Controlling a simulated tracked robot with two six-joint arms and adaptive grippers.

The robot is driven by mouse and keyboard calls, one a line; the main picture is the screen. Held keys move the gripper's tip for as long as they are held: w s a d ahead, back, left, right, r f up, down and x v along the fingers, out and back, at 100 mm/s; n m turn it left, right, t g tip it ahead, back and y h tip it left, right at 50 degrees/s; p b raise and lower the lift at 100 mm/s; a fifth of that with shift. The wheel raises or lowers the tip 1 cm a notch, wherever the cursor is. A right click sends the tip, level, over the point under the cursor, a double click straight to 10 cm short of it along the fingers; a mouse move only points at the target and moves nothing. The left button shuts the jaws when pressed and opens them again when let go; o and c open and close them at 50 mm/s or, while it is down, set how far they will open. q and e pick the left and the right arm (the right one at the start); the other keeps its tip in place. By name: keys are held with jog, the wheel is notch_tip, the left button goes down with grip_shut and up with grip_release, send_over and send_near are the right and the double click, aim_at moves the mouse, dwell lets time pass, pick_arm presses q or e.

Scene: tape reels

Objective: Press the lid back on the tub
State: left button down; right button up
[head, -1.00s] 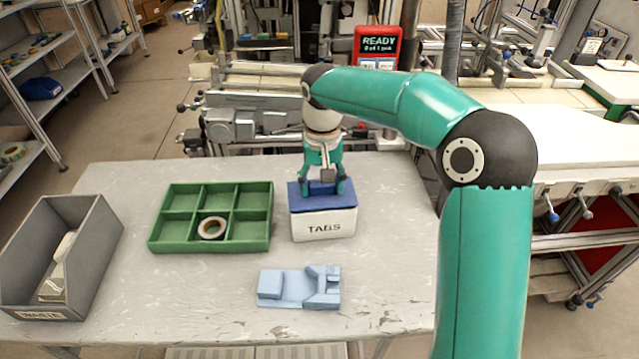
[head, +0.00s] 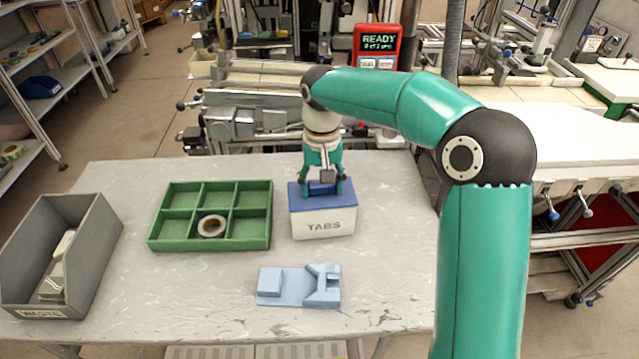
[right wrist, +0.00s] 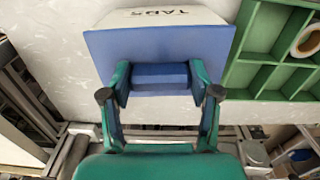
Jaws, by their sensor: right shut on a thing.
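The white tub (head: 324,225), marked TABS, stands upright on the table right of the green tray. The blue lid (head: 322,203) lies across the top of the tub, roughly level. In the head view, no clear gap shows between lid and tub, but I cannot tell whether the rim is fully seated. My right gripper (head: 322,190) points down and is shut on the lid's raised block handle. In the right wrist view, the fingers hold both ends of the handle (right wrist: 159,76), and the lid (right wrist: 160,43) covers the tub's top. My left gripper is out of view.
The green divided tray (head: 222,244) holds one tape reel (head: 212,226). A pale blue fixture (head: 300,288) lies in front of the tub. A grey bin (head: 92,262) with pale items stands at the left. Table to the tub's right is clear. A red READY display (head: 377,46) stands behind.

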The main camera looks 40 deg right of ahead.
dwell(0.6)
dwell(0.3)
jog(key=o, duration=1.2)
jog(key=shift+o, duration=1)
jog(key=shift+r, duration=0.1)
jog(key=shift+s+r+p, duration=0.1)
jog(key=shift+r+p, duration=3.25)
jog(key=shift+r, duration=0.05)
